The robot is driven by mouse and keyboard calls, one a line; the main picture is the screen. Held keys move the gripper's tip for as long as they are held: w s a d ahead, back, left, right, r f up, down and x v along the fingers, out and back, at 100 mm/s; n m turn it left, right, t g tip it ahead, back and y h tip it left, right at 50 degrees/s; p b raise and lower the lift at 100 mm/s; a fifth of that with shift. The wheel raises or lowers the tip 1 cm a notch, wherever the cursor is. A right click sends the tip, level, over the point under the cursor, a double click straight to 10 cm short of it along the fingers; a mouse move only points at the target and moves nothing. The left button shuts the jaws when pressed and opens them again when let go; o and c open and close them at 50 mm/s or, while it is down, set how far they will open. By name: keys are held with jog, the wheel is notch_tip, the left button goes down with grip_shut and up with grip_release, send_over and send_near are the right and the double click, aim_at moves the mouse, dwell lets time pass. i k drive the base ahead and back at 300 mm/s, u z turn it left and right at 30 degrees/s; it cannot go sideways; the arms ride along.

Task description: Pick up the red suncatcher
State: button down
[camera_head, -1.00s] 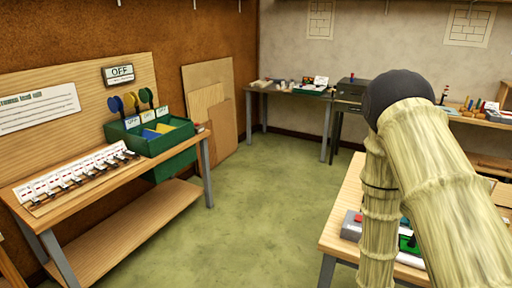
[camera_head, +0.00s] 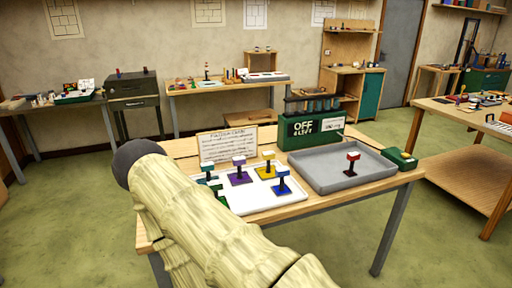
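A small red piece (camera_head: 352,162) with a dark stem and a whitish top stands alone in the grey tray (camera_head: 312,178) on the near wooden table. It is the only clearly red piece of its kind on this table; I cannot tell for sure that it is the suncatcher. Similar purple (camera_head: 239,177), yellow (camera_head: 267,170) and blue (camera_head: 282,186) pieces stand on a white board (camera_head: 258,204) left of the tray. My pale arm crosses the lower left, covering part of the table and board. My gripper is out of view.
A green box (camera_head: 298,138) with an OFF sign stands behind the tray, and a small green box (camera_head: 400,158) at its right. A text card (camera_head: 226,141) stands behind the board. Other workbenches line the walls; green floor (camera_head: 440,235) is open at right.

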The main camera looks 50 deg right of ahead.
aim_at(352, 156)
jog(key=z, duration=1.55)
jog(key=i, duration=1.35)
jog(key=z, duration=0.5)
